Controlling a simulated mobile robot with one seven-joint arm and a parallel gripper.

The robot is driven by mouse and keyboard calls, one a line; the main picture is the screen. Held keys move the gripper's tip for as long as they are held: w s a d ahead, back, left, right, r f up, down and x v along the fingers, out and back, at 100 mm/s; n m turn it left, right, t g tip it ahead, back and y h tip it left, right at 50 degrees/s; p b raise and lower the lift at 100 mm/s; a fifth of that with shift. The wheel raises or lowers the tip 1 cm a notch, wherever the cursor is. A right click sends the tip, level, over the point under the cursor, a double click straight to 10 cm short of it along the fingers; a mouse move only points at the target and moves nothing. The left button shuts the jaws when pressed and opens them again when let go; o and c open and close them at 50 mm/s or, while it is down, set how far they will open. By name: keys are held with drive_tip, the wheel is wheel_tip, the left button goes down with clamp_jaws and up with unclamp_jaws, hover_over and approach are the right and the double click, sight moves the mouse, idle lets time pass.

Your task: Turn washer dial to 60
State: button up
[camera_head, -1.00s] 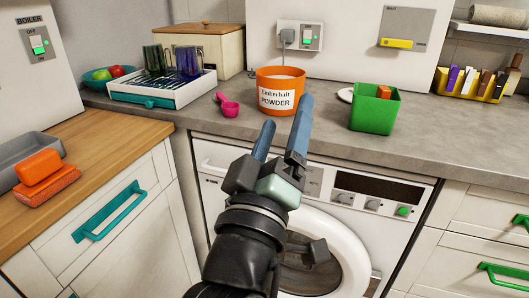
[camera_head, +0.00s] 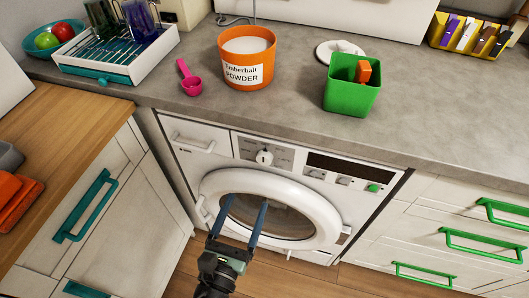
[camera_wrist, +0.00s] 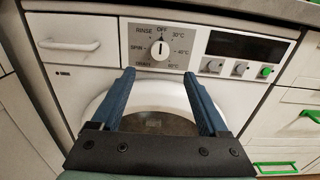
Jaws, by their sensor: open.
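The washer (camera_head: 300,172) is built in under the grey counter, with its round door shut. Its white dial (camera_head: 264,157) sits on a grey panel left of the dark display. In the wrist view the dial (camera_wrist: 160,48) has a dark upright mark pointing at OFF. RINSE, SPIN and DRAIN are printed on its left, and 30°C, 40°C and a bottom right label that looks like 60°C on its right. My gripper (camera_head: 243,203) is open and empty, its two blue fingers apart in front of the door, below the dial and not touching it.
The counter above holds an orange powder tub (camera_head: 246,75), a pink scoop (camera_head: 190,82) and a green bin (camera_head: 345,97). Drawers with green handles (camera_head: 480,246) stand at the right.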

sight(263, 160)
drive_tip(key=b+x, duration=0.1)
drive_tip(key=x, duration=1)
drive_tip(key=shift+w+d, duration=0.15)
drive_tip(key=shift+w, duration=0.1)
clamp_jaws()
